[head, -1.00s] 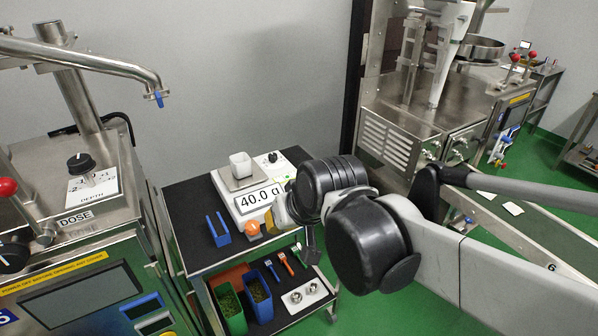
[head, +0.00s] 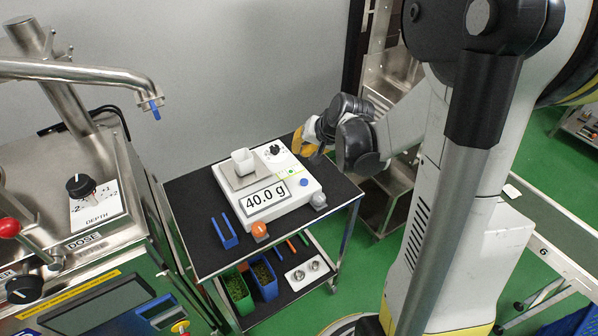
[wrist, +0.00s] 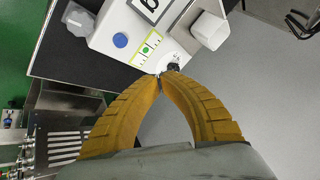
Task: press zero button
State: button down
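A white scale (head: 284,198) stands on the black cart top, its display reading 40.0 g. A white cup (head: 242,160) sits on its metal pan. A round blue button (head: 304,182) is on the scale's right side; it also shows in the wrist view (wrist: 120,40). A small green spot (wrist: 145,48) lies in a yellow-green framed label beside it. A black knob (wrist: 173,67) is just past my fingertips. I cannot read which control is zero. My gripper (wrist: 160,76) has yellow fingers with tips together, empty; in the head view it is over the scale's back right corner.
The cart (head: 190,202) also holds a blue holder (head: 224,232), an orange knob-like piece (head: 260,231) and a grey one (head: 319,201) near the scale. Green and blue bins are on the lower shelf. The dosing machine (head: 95,235) stands at left.

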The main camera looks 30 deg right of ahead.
aim_at(301, 179)
jog(key=shift+f, duration=0.1)
notch_tip(301, 179, down, 9)
jog(key=b, duration=0.7)
dwell(1.4)
jog(key=shift+f+b, duration=0.25)
jog(key=shift+b, duration=0.3)
jog(key=shift+f+b, duration=0.5)
dwell(0.4)
jog(key=shift+r, duration=0.1)
jog(key=shift+r+p, duration=0.75)
jog(key=shift+r, duration=0.1)
jog(key=shift+r, duration=0.1)
